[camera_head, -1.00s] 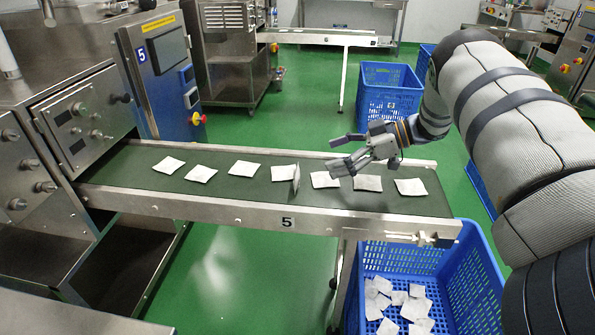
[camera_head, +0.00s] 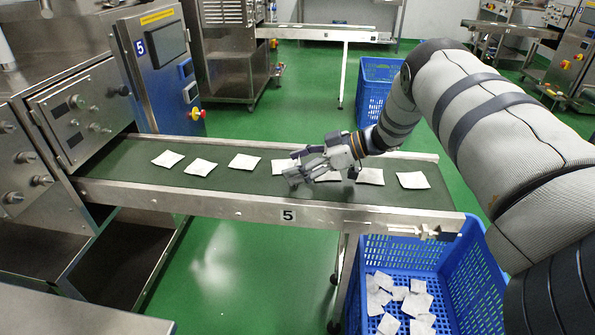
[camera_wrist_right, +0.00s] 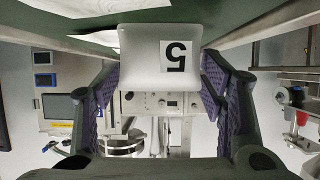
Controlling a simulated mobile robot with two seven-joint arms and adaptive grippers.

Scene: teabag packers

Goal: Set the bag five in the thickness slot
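Bag five (camera_wrist_right: 145,70) is a white bag with a black 5, upside down in the right wrist view. It stands on edge between the two fingers of my right gripper (camera_wrist_right: 160,88). In the head view my right gripper (camera_head: 294,165) is low over the middle of the belt, its fingers spread, and it hides the standing bag. The fingers look open around the bag's sides; I cannot tell whether they touch it. My left gripper is not in view. I cannot make out the thickness slot for sure.
The green conveyor belt (camera_head: 222,182) carries several flat white bags, such as one (camera_head: 412,181) near its right end. Metal fittings (camera_head: 420,233) sit on the front rail. A blue crate (camera_head: 462,262) with loose bags stands below. A machine (camera_head: 75,115) stands at left.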

